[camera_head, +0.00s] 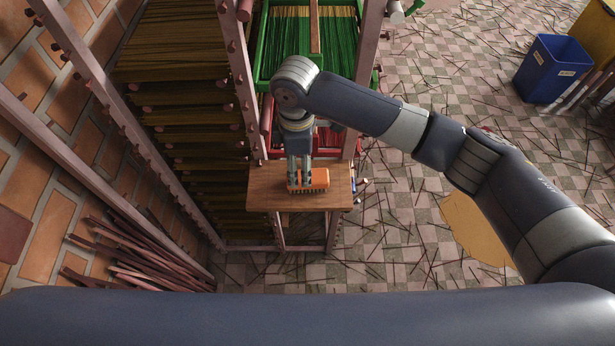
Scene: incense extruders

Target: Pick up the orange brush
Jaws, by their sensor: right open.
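The orange brush (309,180) lies on a small wooden table (270,197) below the green rack. My right gripper (299,183) points down over the brush, its fingers at the brush's left part. The fingers are open, and I cannot tell whether they touch the brush. The gripper hides part of the brush. My left gripper is not in view; a large dark arm link of mine crosses the bottom of the picture.
A green tray (290,40) of sticks stands in the rack behind the table. Tall drying racks (190,110) stand left. A blue bin (551,68) is at the upper right. Thin sticks litter the checkered floor (390,240). Reddish slats (125,255) lie at lower left.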

